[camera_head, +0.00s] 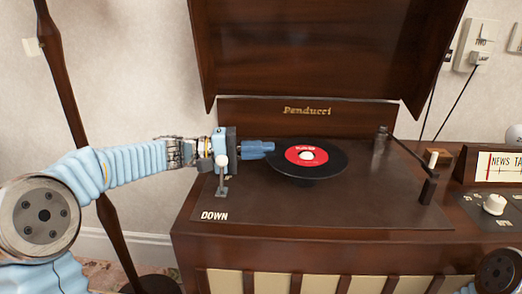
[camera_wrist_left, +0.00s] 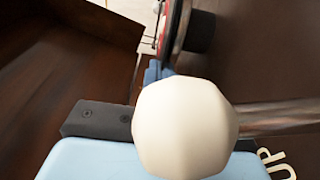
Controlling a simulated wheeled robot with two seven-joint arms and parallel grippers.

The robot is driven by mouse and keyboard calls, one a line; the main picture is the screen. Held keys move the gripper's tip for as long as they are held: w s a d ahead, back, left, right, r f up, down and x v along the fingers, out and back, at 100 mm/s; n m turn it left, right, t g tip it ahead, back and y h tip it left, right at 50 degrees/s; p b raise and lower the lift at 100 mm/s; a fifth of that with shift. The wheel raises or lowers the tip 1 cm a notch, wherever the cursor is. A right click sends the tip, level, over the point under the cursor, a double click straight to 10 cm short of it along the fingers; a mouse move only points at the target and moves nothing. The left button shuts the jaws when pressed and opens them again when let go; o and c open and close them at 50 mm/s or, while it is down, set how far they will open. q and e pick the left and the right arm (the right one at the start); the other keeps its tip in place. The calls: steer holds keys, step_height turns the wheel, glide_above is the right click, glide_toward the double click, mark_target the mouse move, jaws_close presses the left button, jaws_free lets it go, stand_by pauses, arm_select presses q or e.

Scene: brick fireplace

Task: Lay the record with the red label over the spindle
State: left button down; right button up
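The black record (camera_head: 332,160) with the red label (camera_head: 294,155) is over the middle of the record player's deck, close to level. A pale round piece (camera_head: 306,156) shows at the label's centre; I take it for the spindle top. The dark round platter (camera_head: 315,182) is mostly hidden beneath. My left gripper (camera_head: 268,148) reaches in from the left, its blue fingers close together at the record's left edge, apparently shut on it. In the left wrist view the record (camera_wrist_left: 178,28) appears edge-on beyond the fingers (camera_wrist_left: 156,72). My right gripper is out of view.
A lever with a cream knob (camera_wrist_left: 185,128) stands beside my left gripper, near the word DOWN (camera_head: 214,216). The tonearm (camera_head: 410,155) lies right of the record. The raised lid (camera_head: 320,50) stands behind. The front deck (camera_head: 320,212) is clear.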

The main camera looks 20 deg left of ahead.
arm_select(q)
steer(key=shift+f+b, duration=0.3)
steer(key=shift+b, duration=0.15)
steer(key=c, duration=1.3)
jaws_free()
steer(key=shift+s+a, duration=0.1)
